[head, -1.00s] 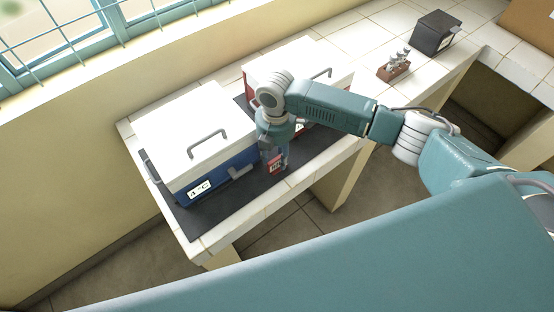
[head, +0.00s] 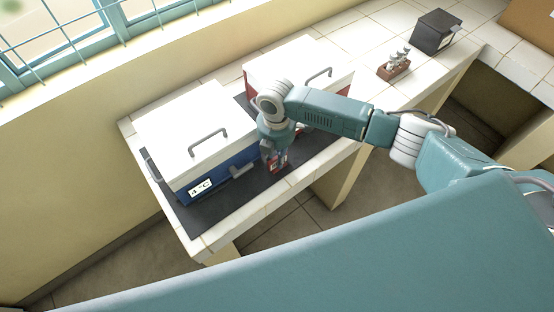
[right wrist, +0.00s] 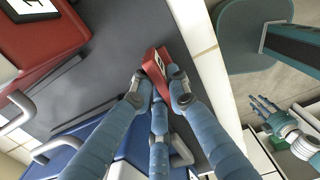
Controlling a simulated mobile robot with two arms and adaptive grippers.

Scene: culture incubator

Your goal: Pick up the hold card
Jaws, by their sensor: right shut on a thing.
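The hold card (head: 283,161) is a small red piece with a pale panel, at the front of the dark mat between the two boxes. My right gripper (head: 276,163) reaches down from above and is shut on it. In the right wrist view the fingertips (right wrist: 160,85) pinch the red card (right wrist: 152,62), which stands up between them; the fingers hide part of it. I cannot tell whether its lower edge touches the mat. My left gripper (right wrist: 266,112) shows only in the right wrist view, far off at the right, empty with its fingers spread.
A blue box with a white lid and a 4°C label (head: 201,188) stands left; a red box with a white lid (head: 300,62) stands behind my arm. Both have handles. A brown rack (head: 395,70) and a black box (head: 437,33) stand farther right. The bench's front edge is close.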

